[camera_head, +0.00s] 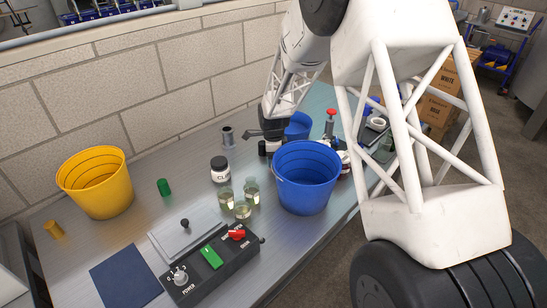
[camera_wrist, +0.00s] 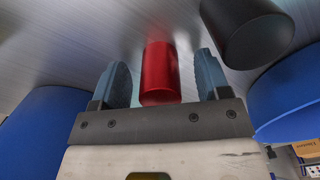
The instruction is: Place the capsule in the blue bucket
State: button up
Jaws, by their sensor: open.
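A red cylindrical capsule (camera_wrist: 158,72) lies between the two fingers of my gripper (camera_wrist: 163,64) in the wrist view. The fingers are apart, with a gap visible on both sides of it. In the head view my gripper (camera_head: 264,140) is low over the table behind the blue bucket (camera_head: 305,180). I cannot make out the red capsule there. The bucket is upright and open at the top, at the table's middle right. Blue curved walls show at the left and right of the wrist view; I cannot tell which is the bucket.
A black cylinder (camera_wrist: 247,32) is close to the right finger. A yellow bucket (camera_head: 97,185), green capsule (camera_head: 164,187) and yellow capsule (camera_head: 54,229) are at left. Glass jars (camera_head: 243,209), a lidded jar (camera_head: 220,169) and a control box (camera_head: 212,262) stand nearby. A wall runs behind.

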dwell(0.3)
jog(key=c, duration=0.7)
jog(key=shift+r, duration=5)
